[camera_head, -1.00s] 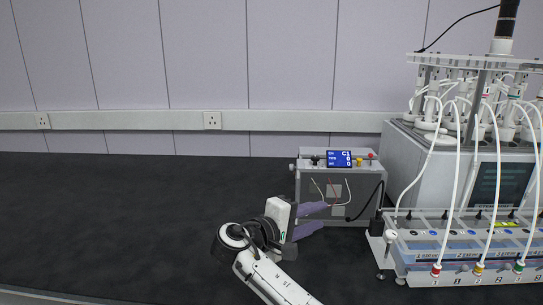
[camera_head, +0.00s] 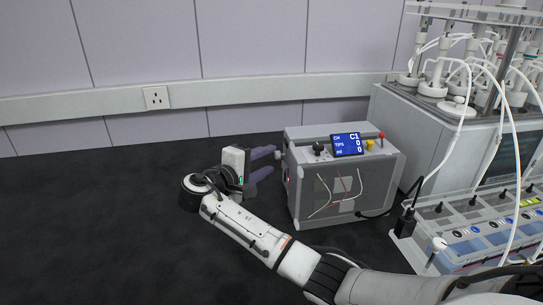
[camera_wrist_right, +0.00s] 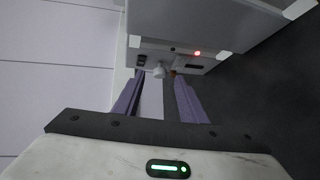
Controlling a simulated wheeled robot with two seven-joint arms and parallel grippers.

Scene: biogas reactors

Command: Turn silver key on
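The silver key (camera_wrist_right: 159,72) shows in the right wrist view as a small pale knob on the side panel of a grey box. In the head view, the grey control box (camera_head: 372,200) stands on the dark bench. My right gripper (camera_head: 272,162) is at the box's left side, its purple fingers pointing at that side. In the right wrist view the fingers (camera_wrist_right: 159,84) are apart and empty, with the key ahead in the gap between their tips. I cannot tell whether the tips pass beside it. My left gripper is not in view.
The box carries a blue display (camera_head: 347,145), a black knob (camera_head: 318,148) and a red knob (camera_head: 381,136). A red light (camera_wrist_right: 197,53) glows on its side panel. The reactor unit (camera_head: 440,125) with white tubes stands at right. The bench at left is clear.

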